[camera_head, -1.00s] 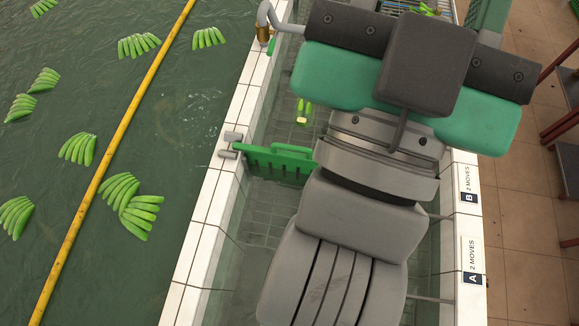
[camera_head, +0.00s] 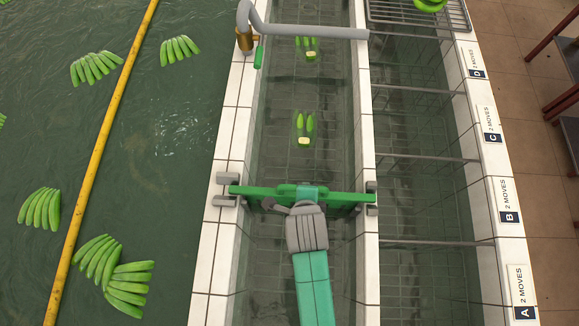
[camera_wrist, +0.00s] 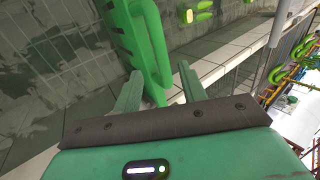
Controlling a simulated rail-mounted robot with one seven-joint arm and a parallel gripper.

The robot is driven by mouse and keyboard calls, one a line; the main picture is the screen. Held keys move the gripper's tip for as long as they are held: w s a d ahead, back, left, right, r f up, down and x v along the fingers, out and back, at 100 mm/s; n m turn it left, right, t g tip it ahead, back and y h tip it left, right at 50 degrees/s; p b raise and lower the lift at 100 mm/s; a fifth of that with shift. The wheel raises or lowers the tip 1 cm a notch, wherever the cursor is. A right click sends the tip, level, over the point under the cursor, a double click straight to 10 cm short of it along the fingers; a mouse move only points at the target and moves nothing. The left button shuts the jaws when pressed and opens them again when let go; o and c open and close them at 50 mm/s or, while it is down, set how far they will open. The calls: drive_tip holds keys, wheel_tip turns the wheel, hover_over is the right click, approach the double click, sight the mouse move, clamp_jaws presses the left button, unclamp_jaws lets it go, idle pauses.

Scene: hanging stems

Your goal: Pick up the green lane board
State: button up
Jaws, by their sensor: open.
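The green lane board (camera_head: 345,198) spans the narrow water channel, its ends at grey brackets on both white walls. In the wrist view the board (camera_wrist: 148,40) shows close up as a green bar with a loop-like edge. My gripper (camera_wrist: 160,88) is open. Its two green fingers stand either side of the lower end of this bar, which appears to lie between them. I cannot tell whether either finger touches it. In the head view my wrist is over the middle of the board and hides part of it; the fingertips are hidden there.
Two small green banana pieces (camera_head: 304,130) float in the channel behind the board. A grey pipe (camera_head: 310,32) crosses the channel farther back. Side bays with signs A to D (camera_head: 522,290) lie right. Banana bunches (camera_head: 40,208) float in the left pool by a yellow boom (camera_head: 103,150).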

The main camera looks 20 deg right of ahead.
sight(285, 194)
drive_tip(key=x, duration=0.7)
drive_tip(key=shift+w+a+f, duration=0.1)
drive_tip(key=shift+w, duration=0.25)
clamp_jaws()
